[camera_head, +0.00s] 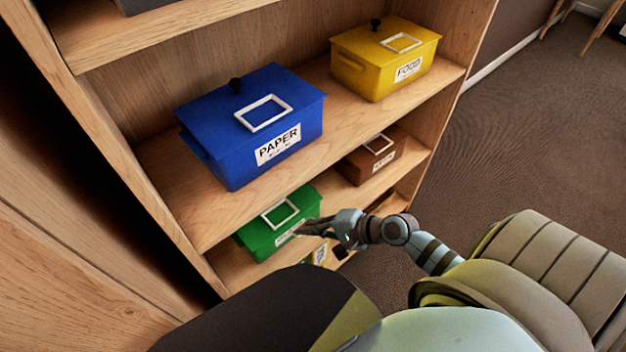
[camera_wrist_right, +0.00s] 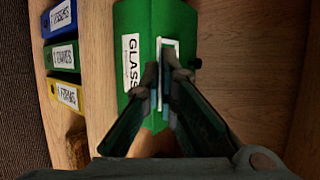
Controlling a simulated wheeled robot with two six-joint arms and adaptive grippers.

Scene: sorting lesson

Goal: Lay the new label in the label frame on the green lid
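The green box marked GLASS (camera_head: 262,240) stands on a lower shelf. It has a green lid (camera_head: 305,196) with a white label frame (camera_head: 280,213). My right gripper (camera_head: 303,230) is at the box's front right edge. In the right wrist view, the green box (camera_wrist_right: 140,18) lies ahead, and the fingers of my right gripper (camera_wrist_right: 162,75) are close together over the label frame (camera_wrist_right: 174,43). A thin pale strip shows between the fingertips; I cannot tell whether it is the new label or part of the frame. The fingers hide much of the frame. My left gripper is not in view.
A blue PAPER box (camera_head: 230,150) and a yellow FOOD box (camera_head: 365,75) stand on the shelf above. A brown box (camera_head: 365,165) stands right of the green one. Small labelled boxes, one of them blue (camera_wrist_right: 60,18), show left in the wrist view. Carpet (camera_head: 530,130) lies clear at right.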

